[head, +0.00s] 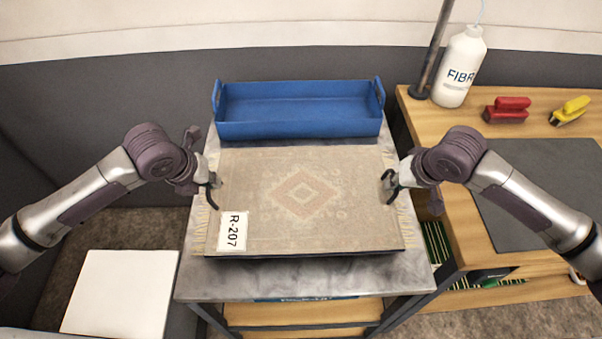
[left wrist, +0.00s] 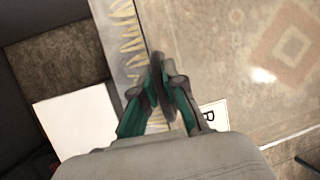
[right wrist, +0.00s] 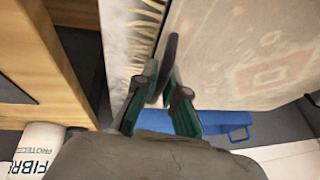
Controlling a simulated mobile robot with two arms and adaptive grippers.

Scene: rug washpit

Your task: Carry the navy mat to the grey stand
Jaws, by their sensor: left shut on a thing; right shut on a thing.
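A beige patterned mat (head: 270,220) with a tag reading R-207 lies over the mottled grey tabletop (head: 300,278). A thin dark layer shows along its front edge; I cannot tell whether this is the navy mat. No clearly navy mat shows. My left gripper (head: 212,190) is shut on the mat's left edge; its fingers (left wrist: 160,88) pinch there beside the fringe. My right gripper (head: 390,187) is shut on the right edge, and its fingers (right wrist: 164,78) also show beside the fringe. I cannot tell whether the mat is raised off the tabletop.
A blue tray (head: 300,128) stands behind the mat. A wooden bench (head: 455,215) at right holds a white bottle (head: 458,70), a red brush (head: 507,112), a yellow brush (head: 570,112) and a dark grey panel (head: 550,180). A white square surface (head: 120,292) is at lower left.

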